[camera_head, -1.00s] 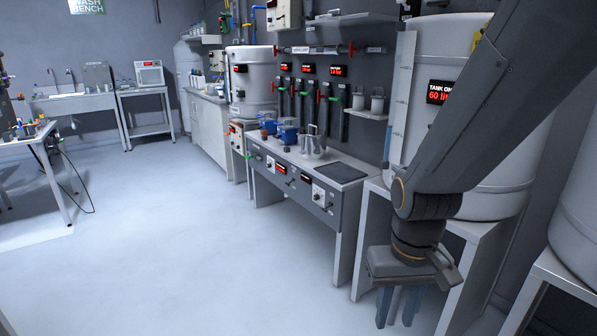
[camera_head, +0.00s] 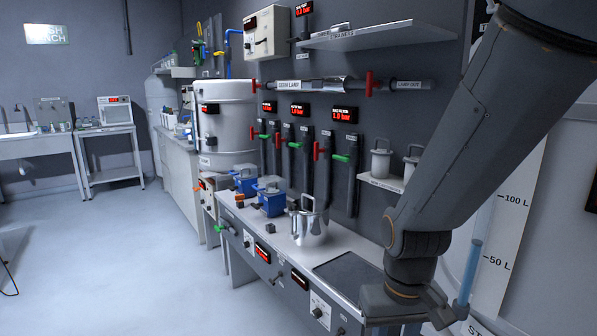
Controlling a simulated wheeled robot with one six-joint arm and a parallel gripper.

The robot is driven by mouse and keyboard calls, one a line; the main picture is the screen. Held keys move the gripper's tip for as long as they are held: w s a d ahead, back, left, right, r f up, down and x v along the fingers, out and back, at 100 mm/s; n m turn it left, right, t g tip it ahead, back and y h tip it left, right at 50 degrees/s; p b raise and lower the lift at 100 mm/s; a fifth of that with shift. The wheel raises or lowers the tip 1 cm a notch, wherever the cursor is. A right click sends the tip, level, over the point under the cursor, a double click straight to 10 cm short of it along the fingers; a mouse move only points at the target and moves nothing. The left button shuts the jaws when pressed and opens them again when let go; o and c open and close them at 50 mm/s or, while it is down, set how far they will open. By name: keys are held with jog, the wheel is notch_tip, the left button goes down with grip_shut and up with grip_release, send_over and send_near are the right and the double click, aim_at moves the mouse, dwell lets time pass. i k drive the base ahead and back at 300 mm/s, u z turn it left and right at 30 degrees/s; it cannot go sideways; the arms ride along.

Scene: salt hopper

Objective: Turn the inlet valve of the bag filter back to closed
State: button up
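Three wall displays (camera_head: 345,115) hang above a row of dark vertical pipes (camera_head: 323,165). The pipes carry red handles (camera_head: 317,150) and green handles (camera_head: 341,158). The small labels are too blurred to read, so I cannot tell for certain which handle is the bag filter inlet valve or how it is set. My gripper (camera_head: 405,308) is at the bottom right, in front of the bench and well apart from the handles. Its fingertips are cut off by the lower edge, so its opening is hidden.
The bench (camera_head: 330,240) below the pipes holds a steel pot (camera_head: 309,224), blue devices (camera_head: 271,199) and a dark mat (camera_head: 350,274). A shelf (camera_head: 380,182) with metal canisters, a horizontal lamp pipe (camera_head: 310,85) and an upper shelf (camera_head: 375,34) stick out from the wall. Floor at left is clear.

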aim_at(317, 150)
jog(key=u, duration=0.05)
jog(key=i, duration=0.6)
jog(key=u, duration=0.05)
jog(key=k, duration=0.5)
jog(key=u, duration=1.4)
jog(key=i, duration=1.7)
jog(key=z, duration=2.25)
